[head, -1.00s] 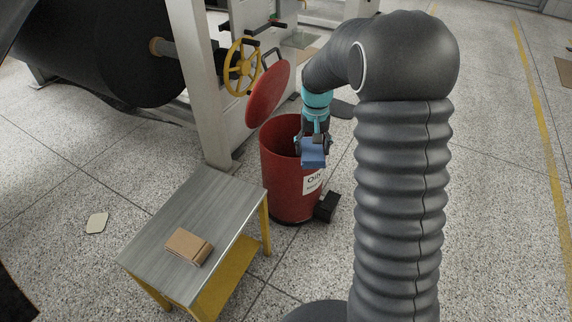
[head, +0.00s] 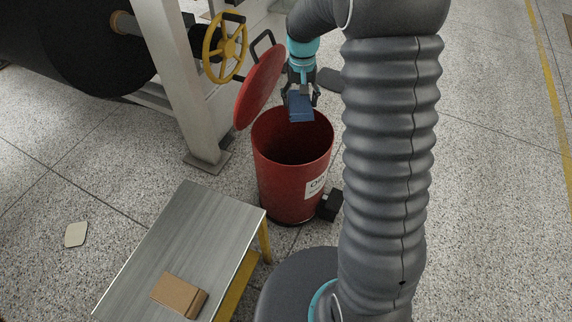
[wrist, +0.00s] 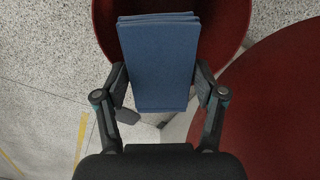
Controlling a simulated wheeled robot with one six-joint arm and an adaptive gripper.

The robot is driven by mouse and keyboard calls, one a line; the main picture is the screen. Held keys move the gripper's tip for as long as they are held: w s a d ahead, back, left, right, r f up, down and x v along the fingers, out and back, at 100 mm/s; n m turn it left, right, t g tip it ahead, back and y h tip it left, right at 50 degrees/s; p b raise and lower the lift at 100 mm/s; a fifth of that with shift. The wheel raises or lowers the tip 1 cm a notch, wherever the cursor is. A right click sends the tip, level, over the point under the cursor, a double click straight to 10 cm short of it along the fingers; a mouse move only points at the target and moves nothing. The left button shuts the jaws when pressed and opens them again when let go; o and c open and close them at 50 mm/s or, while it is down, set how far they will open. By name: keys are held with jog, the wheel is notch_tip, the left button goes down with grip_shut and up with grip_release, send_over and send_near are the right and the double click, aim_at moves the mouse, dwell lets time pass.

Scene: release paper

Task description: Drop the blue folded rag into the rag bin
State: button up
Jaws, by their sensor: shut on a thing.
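The blue folded rag (head: 300,108) is held in my gripper (head: 300,97), which is shut on it. In the wrist view the rag (wrist: 158,62) sits between the two fingers (wrist: 160,95). The red rag bin (head: 292,180) stands open on the floor, its round lid (head: 258,88) tilted up at the back left. In the head view the rag appears at the far side of the bin's opening, overlapping its rim. In the wrist view the bin's red wall (wrist: 228,25) shows behind the rag. The bin's inside is dark, and its contents cannot be made out.
A metal-topped table (head: 185,235) with a brown folded item (head: 180,294) stands front left of the bin. A machine frame (head: 187,90) with a yellow handwheel (head: 224,48) is behind left. A light flat piece (head: 76,234) lies on the floor. Open floor (head: 490,200) is at right.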

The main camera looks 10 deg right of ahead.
notch_tip(320, 180, down, 6)
jog(key=b, duration=0.3)
jog(key=shift+a+r, duration=0.1)
jog(key=shift+r, duration=0.15)
jog(key=o, duration=1.2)
notch_tip(320, 180, up, 12)
